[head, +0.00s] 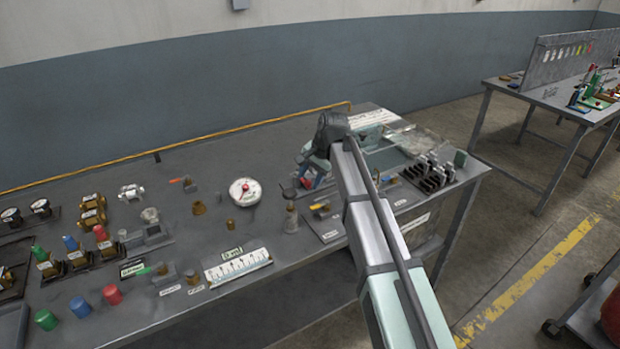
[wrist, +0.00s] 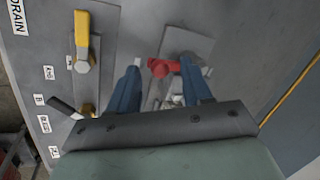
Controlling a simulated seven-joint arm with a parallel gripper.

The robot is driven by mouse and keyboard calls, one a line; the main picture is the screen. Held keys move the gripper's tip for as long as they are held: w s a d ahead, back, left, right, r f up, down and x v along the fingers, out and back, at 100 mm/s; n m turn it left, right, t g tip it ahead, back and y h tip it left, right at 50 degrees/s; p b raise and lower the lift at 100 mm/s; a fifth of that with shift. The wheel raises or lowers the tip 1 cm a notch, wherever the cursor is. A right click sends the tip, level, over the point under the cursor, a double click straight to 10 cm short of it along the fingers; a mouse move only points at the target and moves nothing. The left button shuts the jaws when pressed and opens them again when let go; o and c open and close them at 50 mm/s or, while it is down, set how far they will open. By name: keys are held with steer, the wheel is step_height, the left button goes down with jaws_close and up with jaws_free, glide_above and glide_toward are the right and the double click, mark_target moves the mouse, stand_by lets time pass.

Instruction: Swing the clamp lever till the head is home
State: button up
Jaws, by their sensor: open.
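In the wrist view a red handle (wrist: 163,68), apparently the clamp lever, is on a grey plate (wrist: 195,42) fixed to the bench. My gripper (wrist: 160,64) is open, with its two blue fingers on either side of the red handle. I cannot tell whether either finger touches it. The gripper body hides the lower part of the fixture, and I cannot make out the clamp head. In the head view the red part (head: 306,183) shows small beside my gripper (head: 312,180), partly covered by the fingers.
A yellow-handled lever (wrist: 82,28) stands on a labelled plate left of my gripper in the wrist view. In the head view a glass-topped fitting (head: 290,215), a round dial (head: 245,191) and black slotted blocks (head: 428,175) stand nearby.

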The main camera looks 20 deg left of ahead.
steer(key=shift+a+f, duration=0.1)
steer(key=shift+f, duration=0.2)
steer(key=shift+w, duration=0.1)
jaws_close()
steer(key=shift+a+r, duration=0.1)
stand_by(0.3)
